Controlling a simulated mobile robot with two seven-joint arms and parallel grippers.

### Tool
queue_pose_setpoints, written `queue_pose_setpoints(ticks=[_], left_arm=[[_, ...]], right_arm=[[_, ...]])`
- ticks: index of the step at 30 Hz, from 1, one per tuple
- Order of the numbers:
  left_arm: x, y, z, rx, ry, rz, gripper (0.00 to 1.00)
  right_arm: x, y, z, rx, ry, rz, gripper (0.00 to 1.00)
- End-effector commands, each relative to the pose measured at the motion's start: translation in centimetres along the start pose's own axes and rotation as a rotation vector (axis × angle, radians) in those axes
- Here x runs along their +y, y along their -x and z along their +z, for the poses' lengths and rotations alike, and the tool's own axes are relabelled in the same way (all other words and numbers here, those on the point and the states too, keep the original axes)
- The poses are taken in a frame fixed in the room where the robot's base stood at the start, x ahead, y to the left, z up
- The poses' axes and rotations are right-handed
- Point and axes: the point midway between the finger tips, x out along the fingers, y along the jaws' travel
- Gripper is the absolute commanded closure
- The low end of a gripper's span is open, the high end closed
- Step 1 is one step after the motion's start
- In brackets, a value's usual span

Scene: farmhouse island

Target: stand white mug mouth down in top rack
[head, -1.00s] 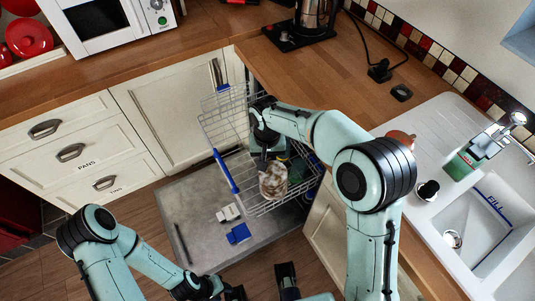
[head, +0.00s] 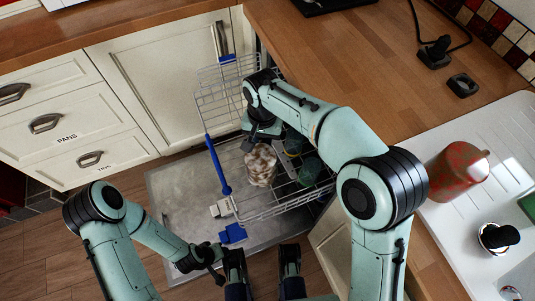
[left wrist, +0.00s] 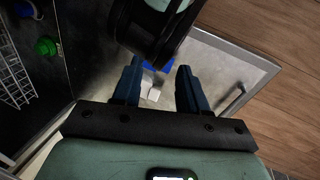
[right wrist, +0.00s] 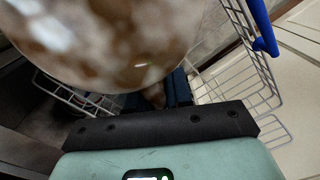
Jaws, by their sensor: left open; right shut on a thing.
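The mug (head: 261,164), white with brown mottling, hangs from my right gripper (head: 262,137) over the top rack (head: 222,96). The gripper is shut on it, and the mug fills the top of the right wrist view (right wrist: 105,40). I cannot tell whether its mouth faces down or whether it touches the rack. The rack is white wire with blue fittings. Green cups (head: 308,172) stand in it just right of the mug. My left gripper (head: 262,266) is open and empty, low in the picture in front of the dishwasher door; its spread fingers show in the left wrist view (left wrist: 157,90).
The grey dishwasher door (head: 180,200) lies open below the rack. Blue and white parts (head: 232,234) show near its middle. A wooden counter (head: 340,70) runs along the right, with a red mottled canister (head: 456,172) on the sink's drainer. White drawers (head: 45,110) stand at left.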

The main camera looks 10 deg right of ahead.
Motion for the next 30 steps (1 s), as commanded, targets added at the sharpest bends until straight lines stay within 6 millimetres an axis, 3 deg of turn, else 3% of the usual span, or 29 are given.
queue_pose_setpoints(ticks=[3, 10, 18, 25, 30], left_arm=[[-0.5, -1.4, -1.6, 0.045, 0.005, -0.004, 0.57], [-1.2, -3.0, -4.4, 0.123, 0.01, -0.009, 0.57], [-1.5, -3.6, -5.7, 0.161, 0.013, -0.011, 0.57], [-2.9, -5.3, -4.8, 0.124, 0.028, -0.033, 0.57], [-3.6, -5.8, -3.8, 0.093, 0.036, -0.046, 0.57]], right_arm=[[0.1, -3.8, 0.0, -0.005, -0.001, 0.004, 1.0], [0.2, -9.5, 0.0, -0.003, 0.0, 0.003, 1.0], [0.2, -12.2, -0.1, 0.0, 0.0, 0.001, 1.0], [0.3, -16.1, -0.1, -0.002, 0.0, 0.003, 1.0], [0.2, -17.5, -0.1, 0.0, 0.0, 0.001, 1.0]])
